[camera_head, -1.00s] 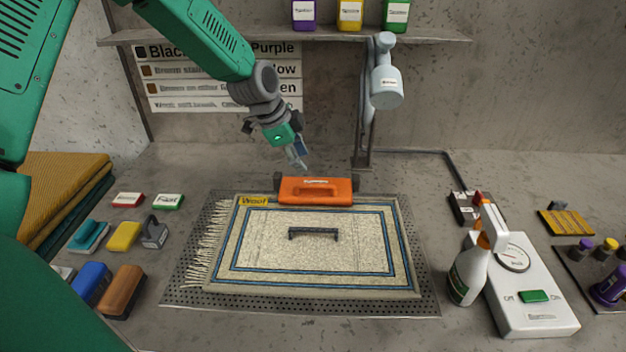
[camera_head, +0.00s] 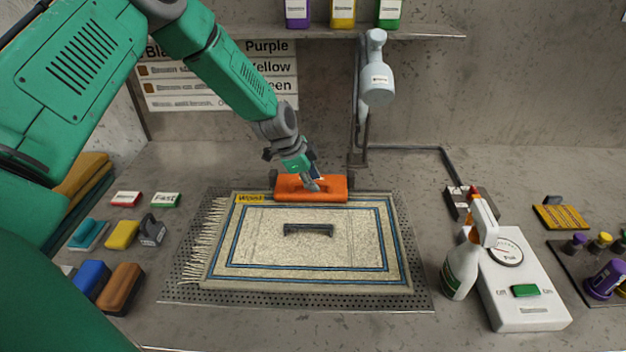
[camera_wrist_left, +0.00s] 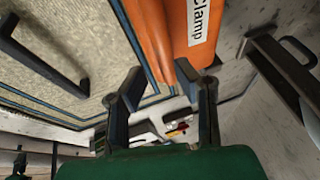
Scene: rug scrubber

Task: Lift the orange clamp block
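The orange clamp block (camera_head: 332,192) lies across the far edge of the cream rug (camera_head: 262,257). My left gripper (camera_head: 313,184) is at the block, in front of its middle in the head view, and hides part of it. In the left wrist view the orange block (camera_wrist_left: 153,40) with its "Clamp" label runs across the top. My right gripper is not in view.
A black handle (camera_head: 308,230) sits on the rug's middle. A grey lamp-like arm (camera_head: 376,85) on a post rises behind the block. A spray bottle (camera_head: 462,268) and a white switch box (camera_head: 520,290) stand right. Brushes and sponges (camera_head: 122,235) lie left.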

